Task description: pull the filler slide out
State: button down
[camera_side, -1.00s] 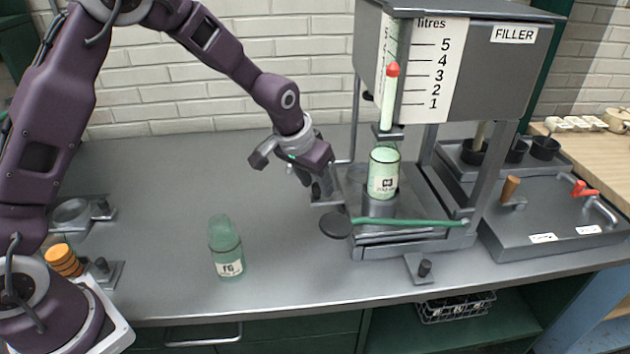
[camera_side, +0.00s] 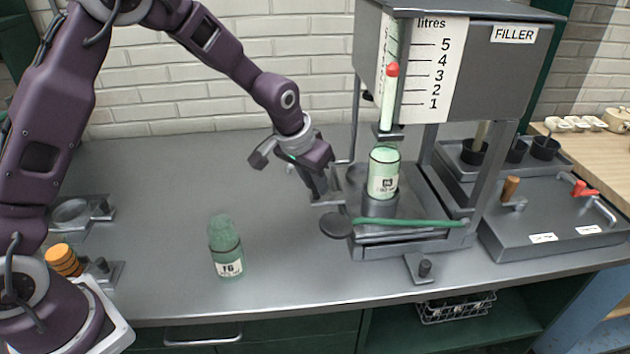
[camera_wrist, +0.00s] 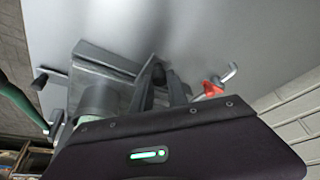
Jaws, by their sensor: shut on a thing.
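The filler (camera_side: 475,75) stands at the right of the bench with a level scale and a red marker on its front. Its slide (camera_side: 352,182) is at the filler's base, and a pale green bottle (camera_side: 383,175) stands upright on it under the nozzle. My gripper (camera_side: 322,197) is at the left edge of the slide, shut on what looks like its handle; the fingers hide most of the grip. In the wrist view my fingers (camera_wrist: 163,85) reach down beside the slide (camera_wrist: 100,65).
A second green bottle (camera_side: 226,248) stands on the open bench to the left. A green lever (camera_side: 410,222) with a dark round end crosses in front of the filler base. A grey tray with orange and red handles (camera_side: 555,215) is at the right.

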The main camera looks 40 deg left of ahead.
dwell(0.7)
jog(key=s+a, duration=0.9)
jog(key=shift+s+a, duration=0.3)
jog(key=c, duration=1.3)
grip_release()
jog(key=v, duration=0.7)
